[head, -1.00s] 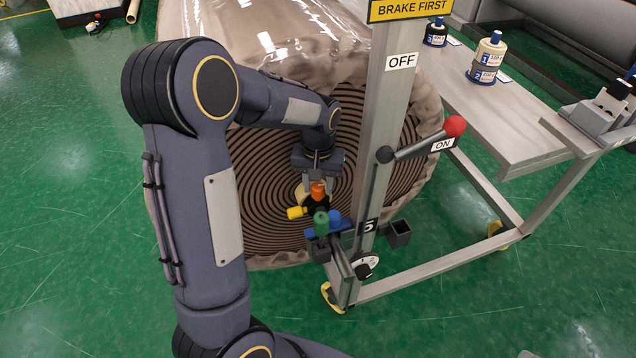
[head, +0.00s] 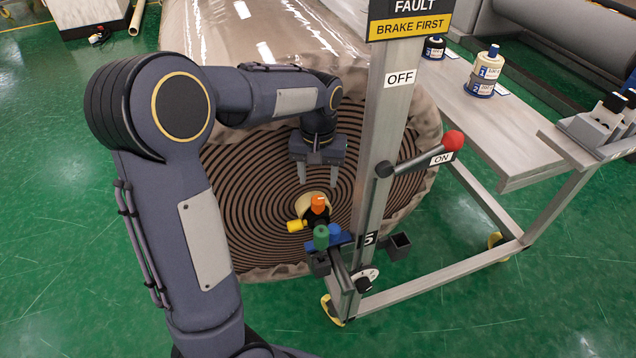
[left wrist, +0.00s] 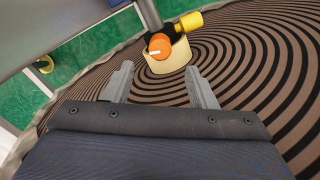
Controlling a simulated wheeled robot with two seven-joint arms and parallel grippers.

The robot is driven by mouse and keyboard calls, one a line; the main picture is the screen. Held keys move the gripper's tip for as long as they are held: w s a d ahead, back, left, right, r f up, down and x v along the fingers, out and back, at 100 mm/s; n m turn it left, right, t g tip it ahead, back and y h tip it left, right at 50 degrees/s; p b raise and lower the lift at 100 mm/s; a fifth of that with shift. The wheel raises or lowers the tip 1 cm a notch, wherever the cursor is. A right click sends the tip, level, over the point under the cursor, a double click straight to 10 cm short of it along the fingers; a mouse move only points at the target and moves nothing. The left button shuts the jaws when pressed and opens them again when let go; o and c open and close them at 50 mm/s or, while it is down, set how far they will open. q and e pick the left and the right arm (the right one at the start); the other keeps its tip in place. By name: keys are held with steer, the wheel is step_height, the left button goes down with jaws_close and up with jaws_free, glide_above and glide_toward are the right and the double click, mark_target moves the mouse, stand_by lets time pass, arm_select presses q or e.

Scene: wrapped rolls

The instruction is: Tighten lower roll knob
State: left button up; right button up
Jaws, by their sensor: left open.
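The lower roll (head: 250,200) shows its end, with spiral brown and black layers. At its centre is a pale core (head: 304,207) with a black fitting. An orange knob (head: 318,204) with a white mark stands on the fitting, and a yellow knob (head: 296,226) sticks out to its left. My left gripper (head: 318,183) is open and empty just above the orange knob, apart from it. In the left wrist view my open fingers (left wrist: 159,72) point toward the orange knob (left wrist: 159,47), which is beyond the fingertips. The yellow knob (left wrist: 191,21) is beside it. My right gripper is not in view.
A grey post (head: 378,160) stands right of the knobs, with a red-tipped lever (head: 452,141) by the ON label. Green (head: 321,238) and blue (head: 335,231) pieces sit on a bracket in front. A bench (head: 505,125) with small spools is at right.

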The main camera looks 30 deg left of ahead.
mark_target(318, 199)
arm_select(q)
steer(key=shift+r, duration=0.1)
step_height(318, 199, down, 8)
steer(key=t+b, duration=0.1)
steer(key=b, duration=0.1)
steer(key=t+y+b, duration=0.1)
steer(key=b, duration=0.2)
steer(key=t+b, duration=0.2)
steer(key=shift+f+y+b, duration=0.25)
steer(key=shift+y+b, duration=0.05)
steer(key=shift+b, duration=0.1)
steer(key=shift+s, duration=0.1)
steer(key=c, duration=1)
